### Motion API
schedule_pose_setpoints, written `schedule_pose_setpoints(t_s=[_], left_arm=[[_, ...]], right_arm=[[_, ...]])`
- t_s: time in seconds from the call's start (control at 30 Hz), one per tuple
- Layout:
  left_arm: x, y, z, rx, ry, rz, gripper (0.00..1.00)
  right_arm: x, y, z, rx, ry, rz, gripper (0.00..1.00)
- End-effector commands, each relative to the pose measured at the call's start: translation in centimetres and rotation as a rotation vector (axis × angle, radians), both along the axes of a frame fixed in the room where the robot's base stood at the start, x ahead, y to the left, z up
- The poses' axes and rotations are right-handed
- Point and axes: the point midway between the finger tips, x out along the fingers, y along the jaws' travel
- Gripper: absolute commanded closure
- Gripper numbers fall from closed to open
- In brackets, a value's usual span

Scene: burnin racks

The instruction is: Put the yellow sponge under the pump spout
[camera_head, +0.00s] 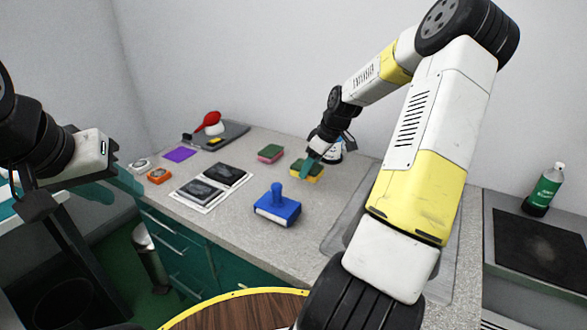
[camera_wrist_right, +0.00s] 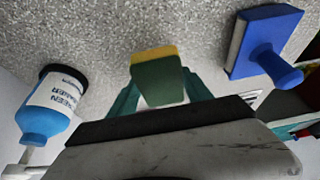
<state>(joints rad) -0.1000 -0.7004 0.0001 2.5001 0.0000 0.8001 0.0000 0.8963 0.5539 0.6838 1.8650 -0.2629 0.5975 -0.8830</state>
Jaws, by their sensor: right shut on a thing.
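The yellow sponge (camera_head: 307,172), with a dark green layer, is near the back of the grey counter. My right gripper (camera_head: 308,162) is at it, and in the right wrist view the sponge (camera_wrist_right: 157,75) sits between the teal fingers (camera_wrist_right: 158,97), gripped. I cannot tell whether it touches the counter. The pump bottle (camera_wrist_right: 47,108), white-labelled and blue with a black base, stands to the left in the wrist view, apart from the sponge. In the head view the bottle (camera_head: 331,150) is partly hidden behind my gripper. My left gripper (camera_head: 122,182) is off the counter's left edge; its opening is unclear.
A blue stamp-like block (camera_head: 277,208) stands nearer on the counter. A pink-green sponge (camera_head: 271,153) lies left of the yellow one. Framed dark panels (camera_head: 210,186), a purple sheet (camera_head: 180,154) and an orange item (camera_head: 159,176) lie further left. A green bottle (camera_head: 544,190) stands right.

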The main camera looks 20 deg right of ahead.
Motion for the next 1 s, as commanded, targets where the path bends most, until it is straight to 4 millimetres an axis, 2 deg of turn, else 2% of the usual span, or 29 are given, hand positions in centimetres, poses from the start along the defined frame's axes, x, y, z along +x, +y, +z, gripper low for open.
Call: schedule_pose_setpoints(t_s=[0.4, 0.7, 0.73, 0.8, 0.83, 1.0], left_arm=[[0.0, 0.0, 0.0, 0.000, 0.000, 0.000, 0.64], [0.0, 0.0, 0.0, 0.000, 0.000, 0.000, 0.64], [0.0, 0.0, 0.0, 0.000, 0.000, 0.000, 0.64], [0.0, 0.0, 0.0, 0.000, 0.000, 0.000, 0.64], [0.0, 0.0, 0.0, 0.000, 0.000, 0.000, 0.64], [0.0, 0.0, 0.0, 0.000, 0.000, 0.000, 0.64]], right_arm=[[0.0, 0.0, -4.3, -0.001, 0.001, 0.000, 0.79], [0.0, 0.0, -4.5, -0.001, 0.000, 0.000, 0.79], [0.0, 0.0, -4.5, -0.001, -0.001, 0.000, 0.41], [0.0, 0.0, -4.5, -0.001, -0.001, 0.000, 0.27], [0.0, 0.0, -4.5, -0.001, -0.001, 0.000, 0.21], [0.0, 0.0, -4.5, -0.001, -0.001, 0.000, 0.21]])
